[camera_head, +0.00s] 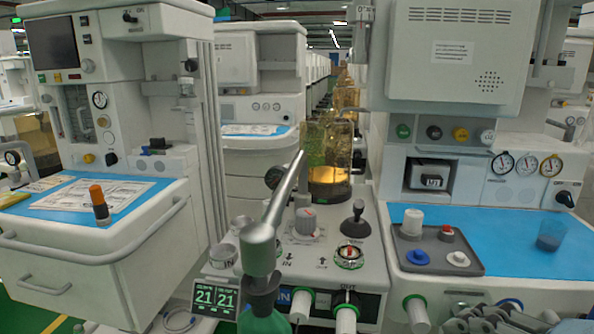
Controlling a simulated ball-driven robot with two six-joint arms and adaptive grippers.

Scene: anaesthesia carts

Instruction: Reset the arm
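Neither of my grippers can be made out in the head view. A silver-grey metal arm (284,198) rises from a thick rounded end near the bottom centre and slants up and right to a thin tip. A green bag-like piece (264,318) sits directly below the thick end and is cut off by the bottom edge. The arm stands in front of the central machine's panel (325,262) and hides part of it. I cannot tell whether its tip touches the clear canister (329,188) behind it.
A left cart (105,255) carries papers and an orange-capped bottle (99,204). Green-and-white ports (346,318) and dark hoses (490,318) crowd the bottom.

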